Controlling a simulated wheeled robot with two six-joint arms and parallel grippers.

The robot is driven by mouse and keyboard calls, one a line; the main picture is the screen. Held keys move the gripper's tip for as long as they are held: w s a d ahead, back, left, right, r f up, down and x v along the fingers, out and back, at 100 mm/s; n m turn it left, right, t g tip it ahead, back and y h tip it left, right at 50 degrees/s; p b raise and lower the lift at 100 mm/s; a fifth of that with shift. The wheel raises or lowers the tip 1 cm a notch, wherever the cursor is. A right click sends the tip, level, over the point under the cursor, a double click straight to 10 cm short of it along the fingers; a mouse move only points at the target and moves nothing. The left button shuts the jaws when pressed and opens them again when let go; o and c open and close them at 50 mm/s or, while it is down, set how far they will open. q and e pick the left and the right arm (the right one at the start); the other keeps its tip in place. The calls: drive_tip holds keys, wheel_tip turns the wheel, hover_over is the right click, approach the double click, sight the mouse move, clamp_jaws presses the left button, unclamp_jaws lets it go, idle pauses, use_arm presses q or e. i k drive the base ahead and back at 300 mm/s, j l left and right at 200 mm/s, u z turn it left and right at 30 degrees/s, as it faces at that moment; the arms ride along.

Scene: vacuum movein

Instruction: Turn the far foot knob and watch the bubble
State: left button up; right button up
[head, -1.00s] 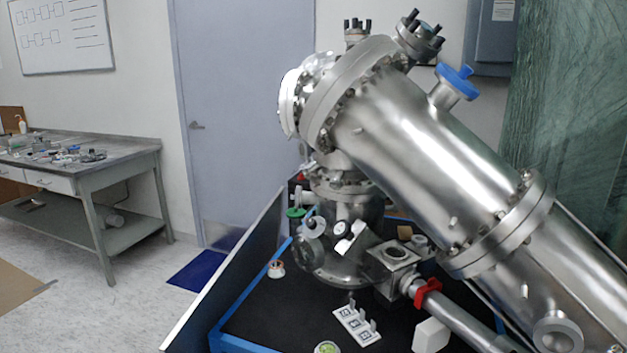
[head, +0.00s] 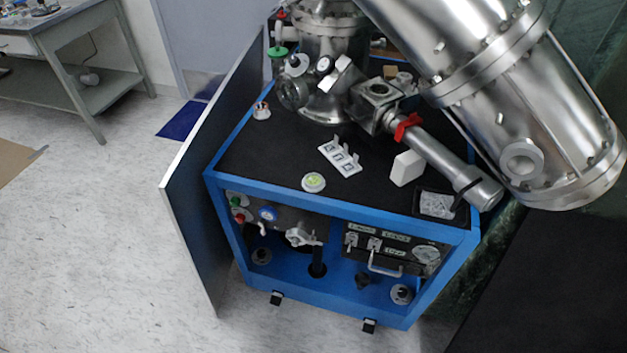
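A round bubble level (head: 314,182) with a yellow-green face and white rim lies on the black top of the blue cart (head: 345,213), near its front edge. The bubble itself is too small to make out. Which foot knob is the far one, I cannot tell. Small black feet (head: 277,297) show under the front edge. Neither of my grippers is in view.
A large steel vacuum chamber (head: 480,45) overhangs the cart's back and right. A dark panel (head: 215,180) stands along the cart's left side. A white block (head: 407,168) and a small tray (head: 437,204) lie on top.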

sight(402, 292)
drive_tip(key=z, duration=1.1)
